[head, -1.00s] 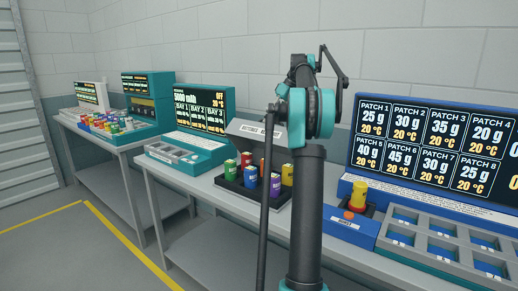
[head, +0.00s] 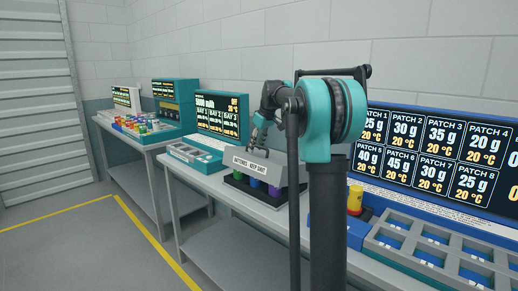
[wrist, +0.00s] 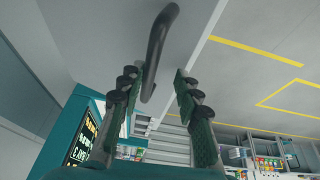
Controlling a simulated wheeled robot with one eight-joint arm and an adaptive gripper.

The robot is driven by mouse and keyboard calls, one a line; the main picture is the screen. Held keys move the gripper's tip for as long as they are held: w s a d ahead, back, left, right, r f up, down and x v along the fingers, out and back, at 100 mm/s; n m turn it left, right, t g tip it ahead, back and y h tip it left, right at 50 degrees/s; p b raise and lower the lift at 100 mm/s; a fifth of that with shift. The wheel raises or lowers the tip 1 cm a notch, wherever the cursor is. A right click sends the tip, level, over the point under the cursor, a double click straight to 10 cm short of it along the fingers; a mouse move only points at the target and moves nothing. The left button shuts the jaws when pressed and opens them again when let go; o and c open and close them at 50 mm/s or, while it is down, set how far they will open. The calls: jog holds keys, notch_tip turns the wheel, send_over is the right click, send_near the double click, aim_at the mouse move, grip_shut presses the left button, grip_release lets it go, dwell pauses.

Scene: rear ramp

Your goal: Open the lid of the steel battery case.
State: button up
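The steel battery case (head: 236,184) stands on the bench in the head view. Its grey lid (head: 268,170), labelled to keep shut, is tilted part-way open, with green, blue and purple batteries showing beneath its front edge. My gripper (head: 258,138) is at the lid, partly hidden behind my own arm. In the wrist view, the lid's grey face (wrist: 95,30) fills the upper left, and its dark bar handle (wrist: 157,45) runs between my gripper's (wrist: 160,82) green-padded fingers. The fingers are apart. The handle is close to the left finger, with a gap on the right.
A teal charger with a screen (head: 217,115) stands left of the case. Open floor (head: 70,250) lies front left.

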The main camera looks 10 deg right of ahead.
jog(key=shift+s+a+f, duration=0.15)
jog(key=shift+a+f, duration=0.05)
jog(key=shift+f, duration=0.05)
jog(key=v, duration=2)
jog(key=shift+w+d, duration=0.2)
jog(key=shift+w, duration=0.05)
dwell(1.3)
